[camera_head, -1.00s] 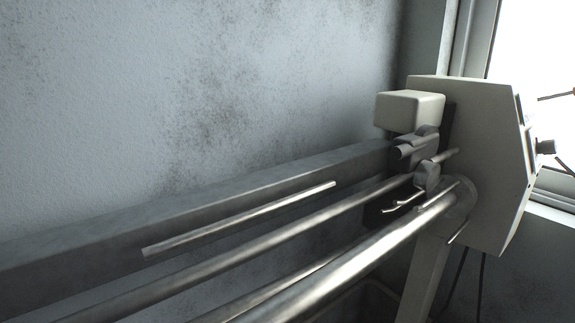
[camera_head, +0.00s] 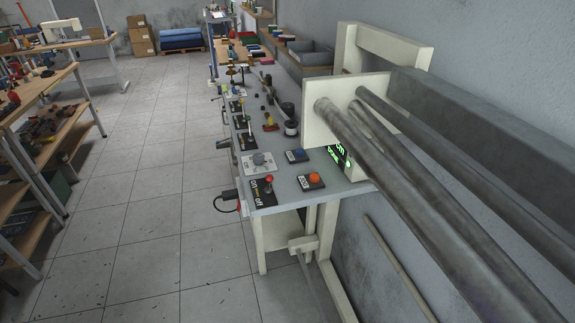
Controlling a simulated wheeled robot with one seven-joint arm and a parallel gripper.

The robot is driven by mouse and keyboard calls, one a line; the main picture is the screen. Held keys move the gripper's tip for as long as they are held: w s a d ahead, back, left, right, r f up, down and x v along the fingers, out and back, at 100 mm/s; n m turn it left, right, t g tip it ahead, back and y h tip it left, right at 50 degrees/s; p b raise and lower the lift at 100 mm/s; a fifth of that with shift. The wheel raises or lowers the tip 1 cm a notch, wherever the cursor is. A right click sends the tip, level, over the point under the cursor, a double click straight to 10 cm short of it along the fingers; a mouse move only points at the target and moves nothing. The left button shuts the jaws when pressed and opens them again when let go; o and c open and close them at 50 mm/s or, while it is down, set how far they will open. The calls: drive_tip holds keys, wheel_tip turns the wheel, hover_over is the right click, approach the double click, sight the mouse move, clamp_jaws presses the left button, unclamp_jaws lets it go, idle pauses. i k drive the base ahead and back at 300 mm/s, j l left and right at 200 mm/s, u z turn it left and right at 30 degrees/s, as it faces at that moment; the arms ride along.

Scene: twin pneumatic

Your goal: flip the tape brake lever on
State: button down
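A grey control bench (camera_head: 300,172) runs away from me in the middle of the head view. At its near corner, a small red-topped lever (camera_head: 268,182) stands on a black plate lettered "on" and "off". Its exact setting is too small to tell. Farther along the bench, another upright lever with a yellow part (camera_head: 247,128) and several small controls show. I cannot read a label that marks any of them as the tape brake lever. My gripper is not in view.
An orange button (camera_head: 314,178), a blue button (camera_head: 297,154) and a grey knob (camera_head: 259,160) sit on the bench top. Thick metal rollers (camera_head: 400,185) fill the right side. Wooden shelves (camera_head: 50,140) stand at left. The tiled floor (camera_head: 150,200) between is clear.

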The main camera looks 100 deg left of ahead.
sight(270, 178)
drive_tip(key=u, duration=2.4)
